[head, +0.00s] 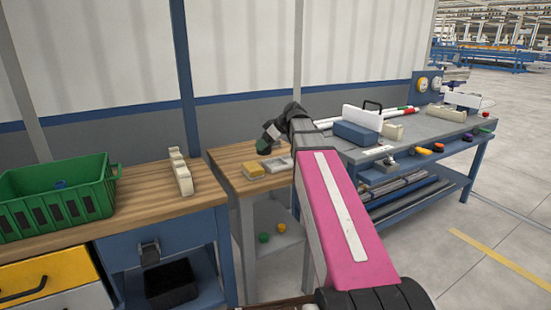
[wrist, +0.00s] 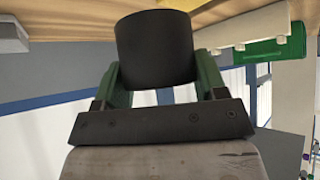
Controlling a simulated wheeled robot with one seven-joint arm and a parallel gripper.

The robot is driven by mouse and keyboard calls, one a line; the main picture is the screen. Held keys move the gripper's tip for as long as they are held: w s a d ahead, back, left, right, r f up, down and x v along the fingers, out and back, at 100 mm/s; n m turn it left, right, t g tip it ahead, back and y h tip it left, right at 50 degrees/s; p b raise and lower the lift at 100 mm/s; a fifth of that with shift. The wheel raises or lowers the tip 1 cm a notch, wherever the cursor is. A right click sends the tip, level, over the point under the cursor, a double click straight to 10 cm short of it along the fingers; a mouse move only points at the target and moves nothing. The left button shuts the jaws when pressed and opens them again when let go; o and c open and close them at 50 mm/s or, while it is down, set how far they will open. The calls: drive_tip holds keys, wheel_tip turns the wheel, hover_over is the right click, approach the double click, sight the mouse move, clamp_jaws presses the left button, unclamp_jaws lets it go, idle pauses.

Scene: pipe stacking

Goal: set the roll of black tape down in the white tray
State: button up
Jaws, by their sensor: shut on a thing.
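My gripper (head: 264,146) is above the small wood-topped table (head: 228,158) in the head view, at the far end of my pink arm. In the wrist view its two green fingers are shut on the roll of black tape (wrist: 155,48), a dark, plain cylinder between them. A pale, shallow shape that looks like the white tray (head: 281,163) lies on the small table, just below and right of my gripper. A pale block at the wrist view's upper left corner may be the same tray, but I cannot tell. My arm hides part of the table.
The wooden bench at left carries a green crate (head: 60,195) and a cream notched rack (head: 180,173). The grey workbench (head: 440,137) at right holds a blue box (head: 355,134) and several small parts. A wall stands behind.

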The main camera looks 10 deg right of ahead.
drive_tip(key=d+f, duration=0.2)
drive_tip(key=d, duration=0.1)
drive_tip(key=w+d+f, duration=0.1)
drive_tip(key=shift+d, duration=0.35)
drive_tip(key=shift+f, duration=2)
drive_tip(key=shift+f, duration=0.1)
drive_tip(key=o, duration=0.8)
drive_tip(key=shift+c, duration=0.2)
drive_tip(key=v, duration=1.2)
drive_tip(key=shift+s, duration=0.1)
